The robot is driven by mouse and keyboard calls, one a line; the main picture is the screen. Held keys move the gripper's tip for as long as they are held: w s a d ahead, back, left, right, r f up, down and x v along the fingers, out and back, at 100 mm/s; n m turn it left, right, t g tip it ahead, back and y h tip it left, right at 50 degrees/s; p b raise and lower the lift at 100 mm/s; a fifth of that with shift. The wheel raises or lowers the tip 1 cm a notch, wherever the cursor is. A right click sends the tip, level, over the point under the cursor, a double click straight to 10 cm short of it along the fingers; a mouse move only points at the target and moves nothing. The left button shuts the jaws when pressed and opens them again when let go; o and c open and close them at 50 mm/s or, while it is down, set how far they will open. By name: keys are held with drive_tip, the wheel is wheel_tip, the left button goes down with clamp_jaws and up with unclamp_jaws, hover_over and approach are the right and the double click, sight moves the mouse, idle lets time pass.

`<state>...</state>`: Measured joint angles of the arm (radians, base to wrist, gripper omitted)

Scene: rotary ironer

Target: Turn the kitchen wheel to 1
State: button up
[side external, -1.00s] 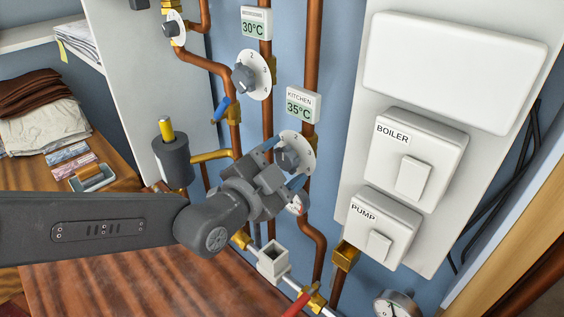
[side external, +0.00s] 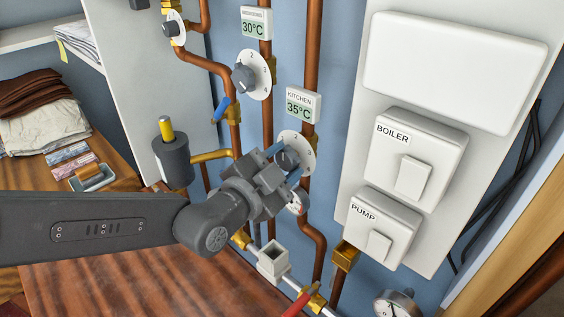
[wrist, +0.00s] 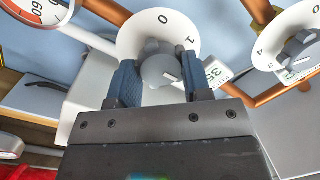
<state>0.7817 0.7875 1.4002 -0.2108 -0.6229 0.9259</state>
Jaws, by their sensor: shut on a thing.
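The kitchen wheel is a white dial (side external: 309,150) with a grey knob (side external: 288,160), below the KITCHEN display (side external: 303,103) reading 35°C. My gripper (side external: 284,163) reaches it from the lower left and partly hides it. In the wrist view, the blue fingers of my gripper (wrist: 158,75) are shut on the sides of the grey knob (wrist: 157,55). The dial (wrist: 178,27) shows 0 at the top and 1 at the upper right. The knob's white mark points to the lower right, toward the right finger, away from the 1. The dial's lower part is hidden.
A second wheel (side external: 264,79) is up and left of the kitchen one. A red-marked gauge (wrist: 38,8) is close by. Copper pipes (side external: 312,225) run around the wheel. BOILER (side external: 430,145) and PUMP (side external: 400,228) switches are at right.

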drive_tip(key=n, duration=0.5)
drive_tip(key=shift+r+n+g, duration=0.2)
drive_tip(key=shift+n+g, duration=0.2)
drive_tip(key=n, duration=0.4)
drive_tip(key=shift+w+a+n+g, duration=0.1)
drive_tip(key=shift+n+g, duration=0.3)
drive_tip(key=o, duration=0.9)
drive_tip(key=v, duration=1.4)
